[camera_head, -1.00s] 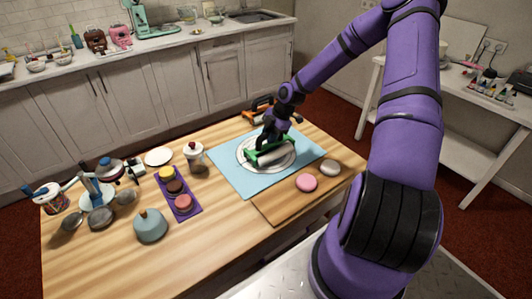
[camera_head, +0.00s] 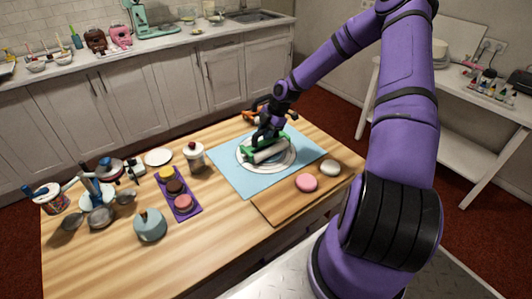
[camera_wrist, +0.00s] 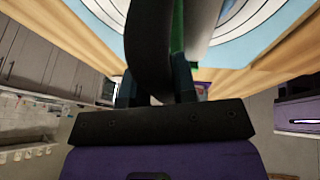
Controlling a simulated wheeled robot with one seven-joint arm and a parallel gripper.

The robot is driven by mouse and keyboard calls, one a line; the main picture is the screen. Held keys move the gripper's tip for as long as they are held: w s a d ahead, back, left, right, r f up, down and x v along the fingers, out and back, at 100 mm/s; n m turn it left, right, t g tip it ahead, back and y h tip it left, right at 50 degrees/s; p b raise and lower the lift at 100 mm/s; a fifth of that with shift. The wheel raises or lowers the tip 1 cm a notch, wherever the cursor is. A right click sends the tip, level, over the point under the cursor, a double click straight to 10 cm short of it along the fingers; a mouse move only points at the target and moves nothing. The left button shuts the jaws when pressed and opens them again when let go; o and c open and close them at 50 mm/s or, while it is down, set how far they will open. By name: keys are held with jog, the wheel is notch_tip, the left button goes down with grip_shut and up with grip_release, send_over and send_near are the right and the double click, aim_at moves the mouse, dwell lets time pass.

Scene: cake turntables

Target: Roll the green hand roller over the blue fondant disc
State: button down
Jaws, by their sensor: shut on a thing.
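The green hand roller has a green frame (camera_head: 250,154) and a pale cylinder (camera_head: 269,151). It lies over the white ringed area (camera_head: 243,163) on the light blue mat (camera_head: 228,171). My gripper (camera_head: 265,138) is shut on the roller's green handle from above. In the wrist view the green handle (camera_wrist: 178,28) is partly hidden behind a dark finger, with the pale cylinder (camera_wrist: 201,30) beside it. I cannot pick out a blue fondant disc apart from the mat, nor tell whether the cylinder touches the surface.
A pink disc (camera_head: 307,183) and a whitish disc (camera_head: 330,168) lie on a wooden board (camera_head: 285,205) at the front right. A purple tray (camera_head: 193,212) of coloured pieces and a lidded jar (camera_head: 194,157) stand left. An orange tool (camera_head: 250,115) lies behind the mat.

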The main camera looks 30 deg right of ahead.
jog(key=shift+w+f, duration=0.15)
jog(key=shift+w, duration=1.05)
jog(key=shift+s, duration=0.1)
jog(key=shift+s, duration=1.4)
jog(key=shift+s+f, duration=0.1)
jog(key=shift+s, duration=1.4)
jog(key=shift+w, duration=0.1)
